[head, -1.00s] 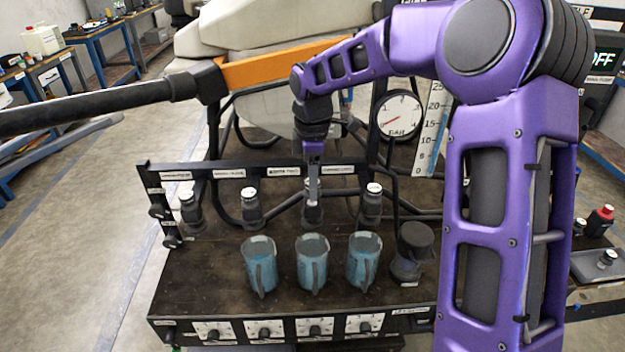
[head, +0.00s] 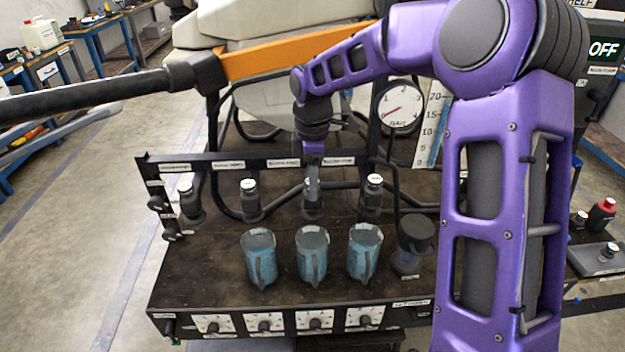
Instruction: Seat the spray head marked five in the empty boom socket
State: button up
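The black boom rail (head: 228,164) crosses the bench with a row of spray heads hanging below it. Light-topped dark spray heads show at the left (head: 190,202), second (head: 251,202) and right (head: 373,198) positions. My gripper (head: 313,190) reaches down at the third position, seen nearly edge-on. A dark spray head (head: 313,210) is there at its fingertips, partly hidden by the fingers. Whether the fingers grip it, and whether it is fully in the socket, I cannot tell. No number five is legible on any head.
Three blue measuring jugs (head: 311,258) stand in front of the row, with a dark cylindrical part (head: 411,246) to their right. A pressure gauge (head: 403,107) stands behind. At right, a tray (head: 588,258) holds another small head (head: 608,252), near a red-capped bottle (head: 602,215).

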jog(key=o, duration=0.4)
notch_tip(320, 180, up, 18)
jog(key=p, duration=0.2)
jog(key=shift+f+p, duration=0.25)
jog(key=shift+p, duration=0.1)
dwell(0.4)
